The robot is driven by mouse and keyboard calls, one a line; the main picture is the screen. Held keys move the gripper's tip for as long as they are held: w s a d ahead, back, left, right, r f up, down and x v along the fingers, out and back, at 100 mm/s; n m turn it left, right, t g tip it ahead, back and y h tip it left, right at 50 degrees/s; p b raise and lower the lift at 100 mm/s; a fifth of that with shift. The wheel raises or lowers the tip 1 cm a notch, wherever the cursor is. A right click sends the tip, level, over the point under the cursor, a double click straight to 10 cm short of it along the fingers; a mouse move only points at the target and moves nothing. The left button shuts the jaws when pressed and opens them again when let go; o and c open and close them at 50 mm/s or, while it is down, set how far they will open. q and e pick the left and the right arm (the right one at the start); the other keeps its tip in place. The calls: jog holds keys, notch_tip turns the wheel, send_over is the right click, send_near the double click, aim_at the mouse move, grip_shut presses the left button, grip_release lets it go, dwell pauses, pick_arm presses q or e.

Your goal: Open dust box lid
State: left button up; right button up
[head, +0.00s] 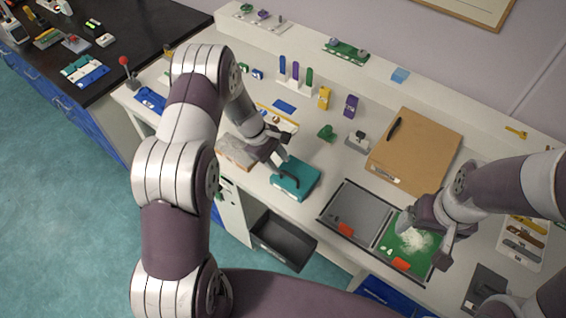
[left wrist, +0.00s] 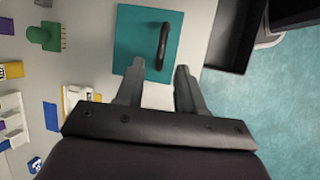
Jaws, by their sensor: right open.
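A teal lid (head: 302,178) with a dark curved handle (head: 285,178) lies near the front edge of the white table, left of the trays. In the left wrist view the teal lid (left wrist: 135,42) and its handle (left wrist: 161,48) are just ahead of the fingertips. My left gripper (head: 277,160) is at the lid's left side; in its wrist view the left gripper (left wrist: 158,80) is open and empty, the handle roughly in line with the gap. My right gripper (head: 430,240) is open above the green tray (head: 392,245), which holds white granules (head: 412,241).
A grey tray (head: 358,212) sits left of the green tray, each with an orange tab. A brown board (head: 415,150) lies behind them. A dark open bin (head: 284,240) stands below the table edge. Small coloured parts, such as a green one (head: 326,132), stand behind the lid.

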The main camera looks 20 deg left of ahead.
aim_at(286, 172)
pick_arm(q)
jog(key=x, duration=0.2)
jog(key=shift+d+f, duration=0.1)
jog(key=shift+f, duration=0.2)
jog(key=shift+s+d+f, duration=0.1)
jog(key=shift+d+f, duration=0.2)
jog(key=shift+a, duration=0.1)
grip_shut()
